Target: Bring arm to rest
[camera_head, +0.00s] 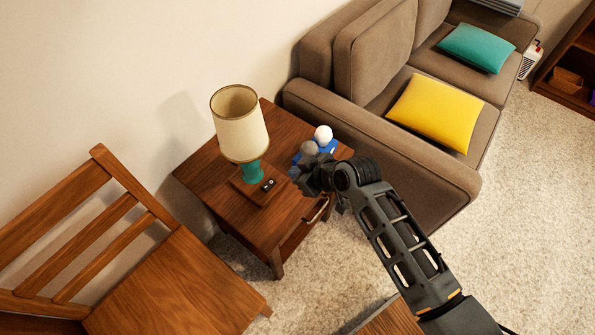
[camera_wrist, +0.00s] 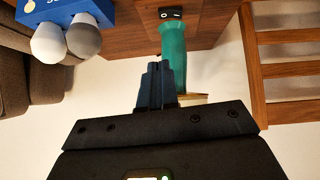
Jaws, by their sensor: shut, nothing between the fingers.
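My arm reaches in from the lower right of the head view. Its gripper (camera_head: 303,176) is over the wooden side table (camera_head: 283,226), by the blue box. In the wrist view my gripper's fingers (camera_wrist: 156,82) are together with nothing between them. A teal lamp base (camera_wrist: 173,48) shows just beyond the fingertips; I cannot tell whether they touch it.
The lamp (camera_head: 240,127) has a cream shade. A blue box (camera_head: 328,146) with a white and a grey rounded bulb is at the table's back right. A wooden chair (camera_head: 150,285) is at left, a brown sofa (camera_head: 400,160) at right. Carpet (camera_head: 530,220) is clear at right.

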